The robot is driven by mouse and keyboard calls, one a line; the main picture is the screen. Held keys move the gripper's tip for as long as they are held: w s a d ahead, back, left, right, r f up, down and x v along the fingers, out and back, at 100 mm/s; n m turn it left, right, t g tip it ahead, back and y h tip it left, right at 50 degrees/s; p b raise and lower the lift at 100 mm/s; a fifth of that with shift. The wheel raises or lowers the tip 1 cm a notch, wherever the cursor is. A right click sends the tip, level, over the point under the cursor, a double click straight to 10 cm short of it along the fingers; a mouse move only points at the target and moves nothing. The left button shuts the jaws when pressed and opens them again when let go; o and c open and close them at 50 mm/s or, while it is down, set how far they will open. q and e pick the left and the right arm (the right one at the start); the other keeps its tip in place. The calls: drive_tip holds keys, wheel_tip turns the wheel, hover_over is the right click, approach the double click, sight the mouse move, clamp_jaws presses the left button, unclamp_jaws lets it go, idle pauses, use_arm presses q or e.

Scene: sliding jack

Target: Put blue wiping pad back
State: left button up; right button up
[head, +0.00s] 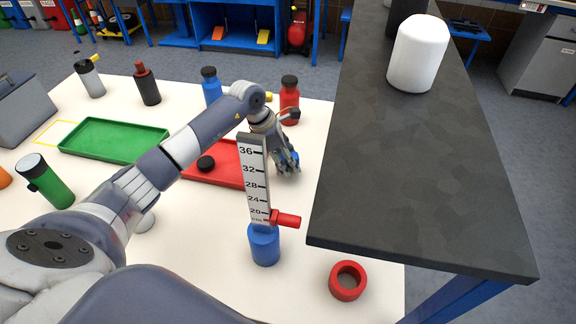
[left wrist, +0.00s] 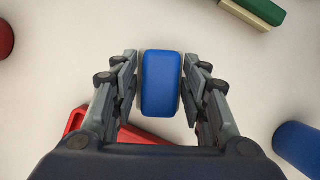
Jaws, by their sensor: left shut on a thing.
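The blue wiping pad (left wrist: 160,83) is a small rounded block. It sits between the fingers of my left gripper (left wrist: 160,90), which is shut on it, with a finger along each long side. In the head view my left gripper (head: 288,162) is over the white table, just right of the red tray (head: 215,163), and only a little blue of the pad shows between the fingers. I cannot tell whether the pad touches the table. The red tray also shows in the left wrist view (left wrist: 76,121), partly hidden behind the gripper. My right gripper is not in view.
A blue height gauge with a scale (head: 254,180) stands in front of the gripper, near a red ring (head: 348,281). Bottles and a green tray (head: 112,138) stand further left. A raised dark countertop (head: 420,170) with a white cylinder (head: 419,55) bounds the right side.

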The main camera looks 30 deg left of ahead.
use_arm(q)
wheel_tip(320, 180, down, 3)
drive_tip(key=shift+f+p, duration=0.15)
drive_tip(key=shift+p, duration=0.4)
drive_tip(key=shift+f, duration=0.1)
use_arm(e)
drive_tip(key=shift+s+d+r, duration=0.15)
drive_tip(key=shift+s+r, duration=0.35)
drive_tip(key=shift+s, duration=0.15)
use_arm(q)
drive_tip(key=shift+f, duration=0.1)
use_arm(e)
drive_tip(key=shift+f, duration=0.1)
use_arm(q)
drive_tip(key=o, duration=1)
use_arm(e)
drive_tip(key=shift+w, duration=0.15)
use_arm(q)
drive_tip(key=shift+r, duration=0.2)
drive_tip(key=b+v, duration=0.2)
drive_tip(key=v, duration=0.9)
drive_tip(key=shift+a+r, duration=0.15)
drive_tip(key=shift+r, duration=0.25)
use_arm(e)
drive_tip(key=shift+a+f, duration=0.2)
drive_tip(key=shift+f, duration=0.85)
